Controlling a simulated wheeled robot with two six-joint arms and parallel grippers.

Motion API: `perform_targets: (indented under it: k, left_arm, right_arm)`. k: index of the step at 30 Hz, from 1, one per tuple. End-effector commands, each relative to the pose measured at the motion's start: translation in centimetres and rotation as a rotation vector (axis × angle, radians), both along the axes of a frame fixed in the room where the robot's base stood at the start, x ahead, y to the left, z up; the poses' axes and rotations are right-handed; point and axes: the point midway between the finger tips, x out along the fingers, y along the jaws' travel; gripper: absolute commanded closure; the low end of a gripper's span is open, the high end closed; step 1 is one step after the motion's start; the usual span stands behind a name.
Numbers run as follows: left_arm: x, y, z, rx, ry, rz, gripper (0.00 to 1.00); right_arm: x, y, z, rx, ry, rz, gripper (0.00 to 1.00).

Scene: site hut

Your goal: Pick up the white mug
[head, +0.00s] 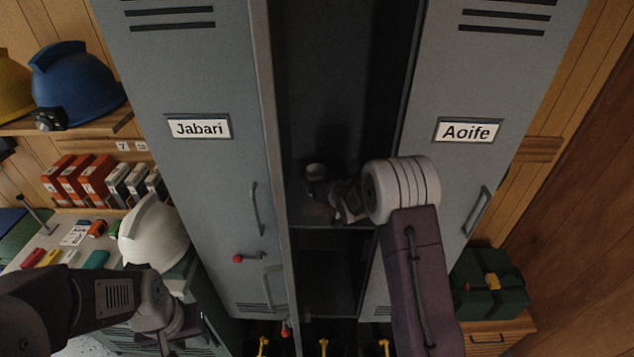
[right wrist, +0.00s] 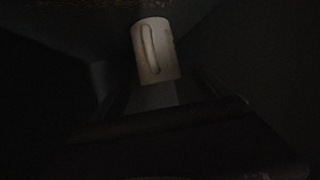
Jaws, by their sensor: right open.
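The white mug (head: 316,171) stands on a shelf (head: 312,212) inside the dark middle locker. In the right wrist view the mug (right wrist: 157,50) shows near the top centre, with its handle towards the camera. My right gripper (head: 340,205) is inside the locker opening, just right of and in front of the mug. It is open and empty; its fingers are hard to make out in the dark. My left gripper (head: 168,337) is low at the left, far from the mug, and its fingers cannot be made out clearly.
Locker doors marked Jabari (head: 180,180) and Aoife (head: 480,90) flank the opening. A white helmet (head: 152,232) sits near my left arm. A blue helmet (head: 75,85) is on a shelf at upper left. A green case (head: 488,285) stands at lower right.

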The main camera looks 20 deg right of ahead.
Motion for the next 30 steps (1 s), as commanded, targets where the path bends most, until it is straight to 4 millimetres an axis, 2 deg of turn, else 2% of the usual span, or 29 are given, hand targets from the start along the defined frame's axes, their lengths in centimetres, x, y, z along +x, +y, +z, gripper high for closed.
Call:
perform_targets:
  k: [1, 3, 6, 15, 17, 24, 30]
  left_arm:
    - [0.0, 0.0, 1.2, 0.0, 0.0, 0.0, 0.64]
    - [0.0, 0.0, 2.1, 0.0, -0.001, 0.0, 0.64]
    - [0.0, 0.0, 2.4, 0.0, -0.001, 0.0, 0.64]
    - [0.0, 0.0, 2.3, 0.0, 0.0, 0.0, 0.64]
    - [0.0, 0.0, 2.3, 0.0, 0.0, 0.0, 0.64]
    - [0.0, 0.0, 2.3, 0.0, 0.0, 0.0, 0.64]
    - [0.0, 0.0, 2.3, 0.0, 0.0, 0.0, 0.64]
  right_arm:
    - [0.9, 0.0, 0.4, 0.0, 0.001, 0.001, 0.12]
    - [2.1, 0.0, 0.1, 0.0, 0.003, 0.0, 0.12]
    - [3.5, 0.1, -0.7, 0.0, 0.001, 0.0, 0.12]
    - [4.2, 0.2, -1.2, 0.0, 0.0, 0.0, 0.12]
    - [4.2, 0.2, -1.2, 0.0, 0.0, 0.0, 0.26]
    - [4.2, 0.2, -1.2, 0.0, 0.0, 0.0, 0.93]
    - [4.2, 0.2, -1.0, 0.0, -0.002, 0.0, 0.93]
